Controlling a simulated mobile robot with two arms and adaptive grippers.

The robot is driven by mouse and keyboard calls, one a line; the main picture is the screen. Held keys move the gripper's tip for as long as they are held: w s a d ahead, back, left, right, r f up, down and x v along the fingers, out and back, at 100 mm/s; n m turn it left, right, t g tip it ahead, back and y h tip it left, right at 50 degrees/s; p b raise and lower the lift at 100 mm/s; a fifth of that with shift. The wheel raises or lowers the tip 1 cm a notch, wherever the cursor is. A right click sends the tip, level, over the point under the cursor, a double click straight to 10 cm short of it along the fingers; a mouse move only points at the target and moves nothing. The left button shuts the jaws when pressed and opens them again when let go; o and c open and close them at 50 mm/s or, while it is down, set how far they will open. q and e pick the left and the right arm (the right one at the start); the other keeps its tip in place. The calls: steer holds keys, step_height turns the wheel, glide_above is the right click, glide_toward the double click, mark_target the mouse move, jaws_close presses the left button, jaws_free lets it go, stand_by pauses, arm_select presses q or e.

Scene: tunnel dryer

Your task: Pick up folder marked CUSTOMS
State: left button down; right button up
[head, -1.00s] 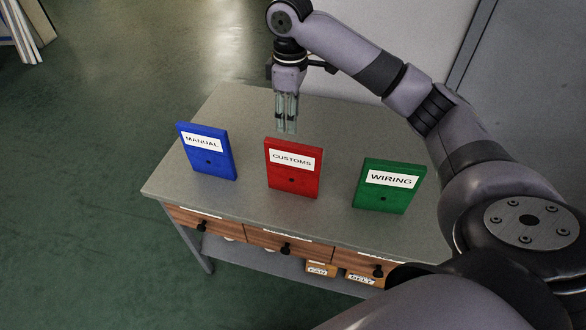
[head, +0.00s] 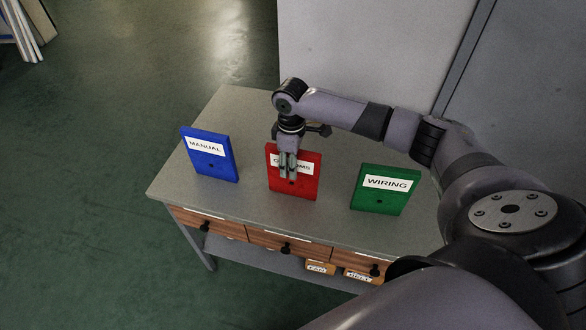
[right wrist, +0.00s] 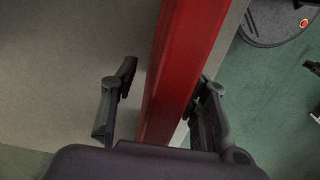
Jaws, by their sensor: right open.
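The red folder marked CUSTOMS (head: 305,185) stands upright on the grey table, between the other two folders. My right gripper (head: 288,174) is at this folder, and one finger covers part of its label in the head view. In the right wrist view the red folder (right wrist: 182,75) runs between the two open fingers of the right gripper (right wrist: 165,105). A gap shows between the folder and the left finger; the right finger is close to its other face, and I cannot tell if it touches. My left gripper is not in view.
A blue folder marked MANUAL (head: 209,160) stands to the left and a green folder marked WIRING (head: 385,192) to the right. The table (head: 240,110) has wooden drawers (head: 285,245) with black knobs along its front. Bare tabletop separates the folders. A pale panel stands behind.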

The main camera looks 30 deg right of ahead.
steer(key=shift+f, duration=0.25)
steer(key=shift+c, duration=0.6)
jaws_close()
